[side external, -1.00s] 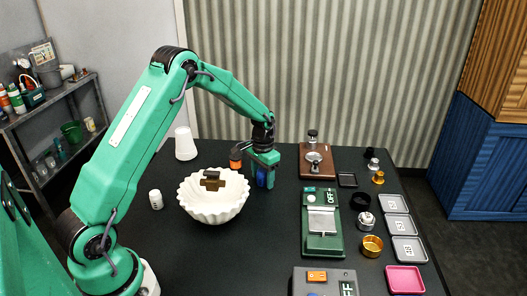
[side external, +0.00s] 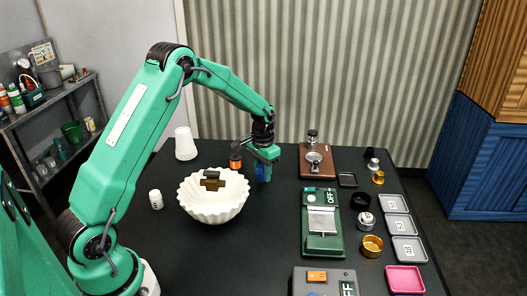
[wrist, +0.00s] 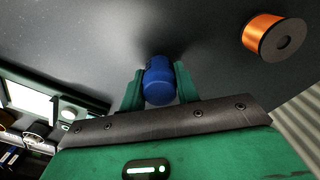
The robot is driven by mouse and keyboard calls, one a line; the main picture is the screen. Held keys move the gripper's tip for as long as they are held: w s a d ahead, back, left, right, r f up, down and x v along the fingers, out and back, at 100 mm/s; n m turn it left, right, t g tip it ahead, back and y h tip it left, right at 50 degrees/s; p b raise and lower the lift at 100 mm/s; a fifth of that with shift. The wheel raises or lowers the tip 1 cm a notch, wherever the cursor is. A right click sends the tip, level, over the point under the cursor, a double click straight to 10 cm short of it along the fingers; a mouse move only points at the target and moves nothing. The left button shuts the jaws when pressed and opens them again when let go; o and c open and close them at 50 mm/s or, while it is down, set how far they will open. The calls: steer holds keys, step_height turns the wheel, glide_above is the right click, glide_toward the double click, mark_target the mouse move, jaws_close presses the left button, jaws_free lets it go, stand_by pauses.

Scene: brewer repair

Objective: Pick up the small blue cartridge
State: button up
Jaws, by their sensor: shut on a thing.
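The small blue cartridge (wrist: 159,82) is a rounded blue cylinder between the two green fingers of my gripper (wrist: 160,88) in the wrist view. My gripper is shut on it. In the side view my gripper (side external: 264,172) points down just right of the white bowl, and a bit of the blue cartridge (side external: 260,172) shows beside the finger. The finger hides part of the cartridge there. I cannot tell whether it touches the table.
A white fluted bowl (side external: 214,212) with a brown block in it stands left of my gripper. An orange and black spool (side external: 235,161) is close behind; it also shows in the wrist view (wrist: 272,37). A green scale (side external: 321,240) stands to the right.

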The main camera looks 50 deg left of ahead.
steer(key=r, duration=0.2)
steer(key=shift+d+r, duration=0.2)
steer(key=shift+r, duration=0.15)
steer(key=s+d+r, duration=0.3)
steer(key=d+r, duration=0.3)
steer(key=d, duration=0.4)
steer(key=shift+s+d+r, duration=0.25)
steer(key=shift+d, duration=0.1)
